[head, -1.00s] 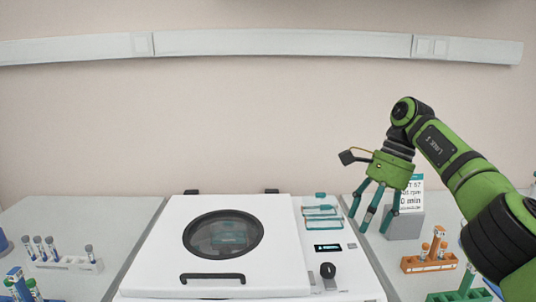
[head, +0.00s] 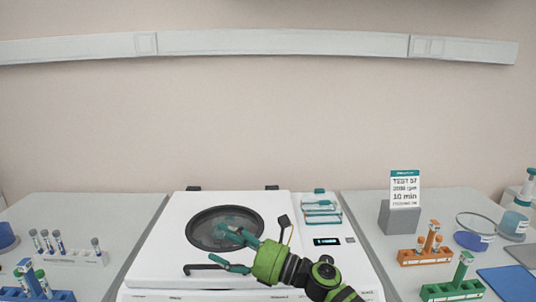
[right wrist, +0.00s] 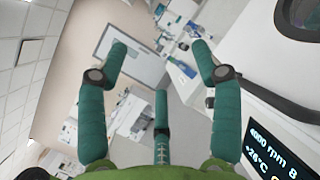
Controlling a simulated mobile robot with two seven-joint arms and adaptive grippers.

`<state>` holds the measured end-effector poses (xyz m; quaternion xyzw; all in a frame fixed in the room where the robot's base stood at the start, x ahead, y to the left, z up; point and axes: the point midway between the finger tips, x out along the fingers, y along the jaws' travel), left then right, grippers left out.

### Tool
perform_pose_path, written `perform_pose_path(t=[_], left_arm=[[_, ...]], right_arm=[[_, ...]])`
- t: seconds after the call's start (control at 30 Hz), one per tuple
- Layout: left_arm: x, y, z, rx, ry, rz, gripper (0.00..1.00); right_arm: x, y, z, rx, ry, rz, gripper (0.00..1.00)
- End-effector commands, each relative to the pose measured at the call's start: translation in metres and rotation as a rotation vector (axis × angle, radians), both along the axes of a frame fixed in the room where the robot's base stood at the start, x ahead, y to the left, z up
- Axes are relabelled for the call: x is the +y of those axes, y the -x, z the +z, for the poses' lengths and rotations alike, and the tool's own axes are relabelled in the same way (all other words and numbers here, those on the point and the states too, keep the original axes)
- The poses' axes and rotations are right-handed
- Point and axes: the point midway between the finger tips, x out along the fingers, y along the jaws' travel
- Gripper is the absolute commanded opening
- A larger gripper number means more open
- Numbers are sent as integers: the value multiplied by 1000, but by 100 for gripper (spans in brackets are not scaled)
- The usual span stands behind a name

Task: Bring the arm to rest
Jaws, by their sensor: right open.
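My right gripper (head: 235,250) with its green wrist and teal fingers hangs over the front part of the white centrifuge (head: 164,262) in the head view. Its fingers point left, in front of the round dark window of the closed lid. In the right wrist view the fingers (right wrist: 160,60) are spread apart with nothing between them. The centrifuge display (right wrist: 280,155) shows at the lower right there, reading 4000 rpm. My left gripper is not in view.
A white rack (head: 75,258) and a blue rack (head: 60,295) with tubes stand at left. At right are an orange rack (head: 425,259), a green rack (head: 452,291), a sign (head: 405,190) on a grey block and a blue mat (head: 511,283). A teal-edged clear rack (head: 321,212) sits on the centrifuge.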

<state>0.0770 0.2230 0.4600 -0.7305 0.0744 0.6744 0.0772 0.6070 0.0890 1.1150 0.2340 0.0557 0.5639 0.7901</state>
Motion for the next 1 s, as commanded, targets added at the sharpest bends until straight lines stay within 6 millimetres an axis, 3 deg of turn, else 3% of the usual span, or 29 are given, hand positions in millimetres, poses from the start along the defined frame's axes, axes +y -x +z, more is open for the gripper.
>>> perform_pose_path(t=[0.17,0.27,0.37,0.5,0.63,0.8,1.0], left_arm=[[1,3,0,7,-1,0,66],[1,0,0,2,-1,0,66],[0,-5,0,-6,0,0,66],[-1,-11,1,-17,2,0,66],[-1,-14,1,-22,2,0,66],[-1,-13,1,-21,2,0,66],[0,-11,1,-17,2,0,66]], right_arm=[[-54,-6,-22,506,-476,-290,66],[-100,-2,-57,803,-729,-458,66],[-149,19,-107,1096,-972,-636,66],[-206,76,-178,1458,-1271,-891,66],[-240,143,-228,1712,-1487,-1116,66],[-261,214,-260,1898,-1650,-1338,66],[-274,277,-276,2019,-1763,-1540,66]])
